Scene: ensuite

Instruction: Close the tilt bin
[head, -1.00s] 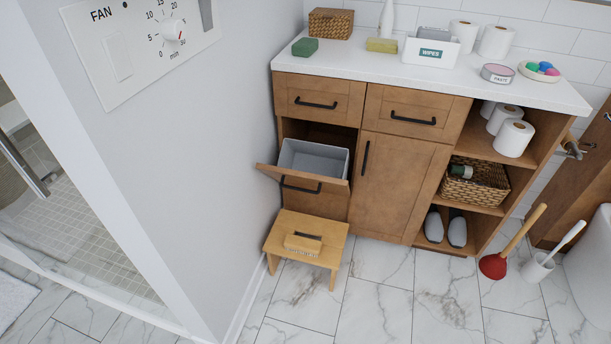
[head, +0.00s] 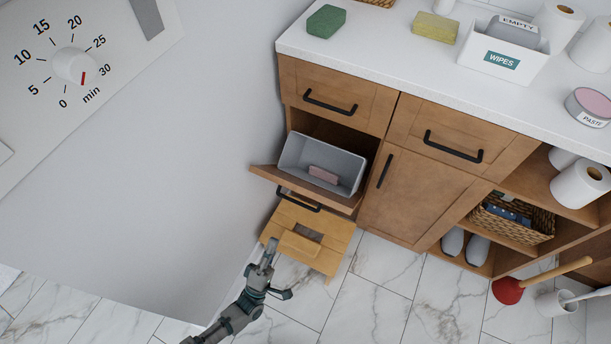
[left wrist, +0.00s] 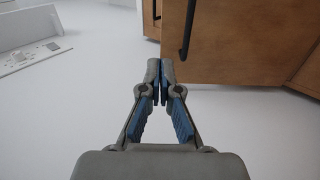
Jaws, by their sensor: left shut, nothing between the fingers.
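The tilt bin's wooden front (head: 335,196) leans out of the cabinet at the lower left, open, with a black bar handle (head: 298,200) on its outer face. A grey bin (head: 340,155) sits behind it, with a small pink block (head: 323,175) inside. My left gripper (head: 268,254) is below and in front of the handle, apart from it, by the stool. In the left wrist view the gripper (left wrist: 160,68) is shut and empty. A wooden panel (left wrist: 250,40) with a black handle (left wrist: 187,28) lies beyond its fingertips. My right gripper is out of view.
The white wall (head: 150,190) is close on the left. A closed cabinet door (head: 405,200) is to the right. Marble floor (head: 380,300) is clear in front.

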